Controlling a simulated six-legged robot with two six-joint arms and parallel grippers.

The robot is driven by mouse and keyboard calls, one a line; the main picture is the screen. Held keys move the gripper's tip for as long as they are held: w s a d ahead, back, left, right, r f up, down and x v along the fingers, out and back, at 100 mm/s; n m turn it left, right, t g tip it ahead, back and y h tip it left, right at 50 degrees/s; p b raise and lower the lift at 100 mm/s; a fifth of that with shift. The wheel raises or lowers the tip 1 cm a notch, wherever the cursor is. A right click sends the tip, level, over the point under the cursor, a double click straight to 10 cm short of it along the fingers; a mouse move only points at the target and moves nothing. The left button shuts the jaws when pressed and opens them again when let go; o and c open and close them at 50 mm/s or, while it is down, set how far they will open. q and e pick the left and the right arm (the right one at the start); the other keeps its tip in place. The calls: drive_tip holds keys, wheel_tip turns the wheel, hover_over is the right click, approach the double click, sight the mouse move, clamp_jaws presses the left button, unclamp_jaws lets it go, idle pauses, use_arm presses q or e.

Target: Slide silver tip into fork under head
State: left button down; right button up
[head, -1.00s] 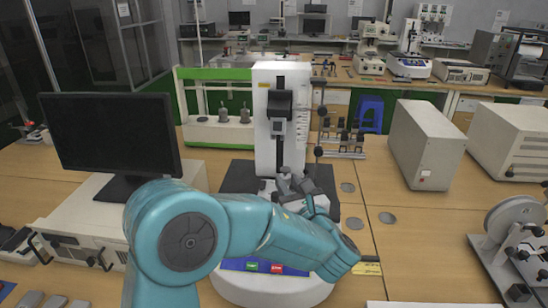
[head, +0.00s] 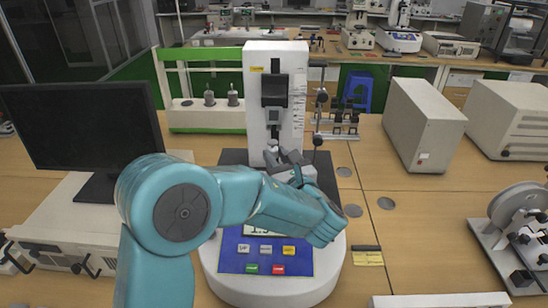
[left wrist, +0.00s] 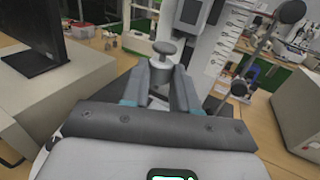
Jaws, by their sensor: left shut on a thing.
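My left gripper (head: 284,160) is in front of the white column of the test stand (head: 291,60), below its dark head (head: 275,91). It is shut on the silver tip (left wrist: 165,50), a round metal knob on a short stem, which stands up between the two fingers in the left wrist view. In the head view the tip (head: 272,146) shows small above the fingers. A grey block (head: 275,116) hangs under the head, above the tip and apart from it. The fork's slot cannot be made out. My right gripper is not in view.
The stand's blue button panel (head: 265,256) is below my left forearm. A monitor (head: 80,135) stands at the left and a beige box (head: 425,125) at the right. A thin rod with dark knobs (head: 320,115) stands right of the column.

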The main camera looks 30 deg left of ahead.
sight(277, 147)
use_arm(q)
drive_tip(key=shift+w+a+p, duration=0.25)
drive_tip(key=shift+w+a, duration=0.15)
drive_tip(key=shift+w, duration=0.2)
drive_tip(key=shift+w+a+p, duration=0.2)
drive_tip(key=shift+w+a, duration=0.15)
drive_tip(key=shift+w, duration=0.2)
drive_tip(key=shift+w+a+f, duration=0.1)
drive_tip(key=shift+w+a, duration=0.3)
drive_tip(key=shift+w, duration=0.25)
drive_tip(key=shift+w+a, duration=0.1)
drive_tip(key=shift+w, duration=0.1)
drive_tip(key=shift+w+a, duration=0.35)
drive_tip(key=shift+w, duration=0.2)
drive_tip(key=shift+w+a, duration=0.1)
drive_tip(key=shift+w, duration=0.1)
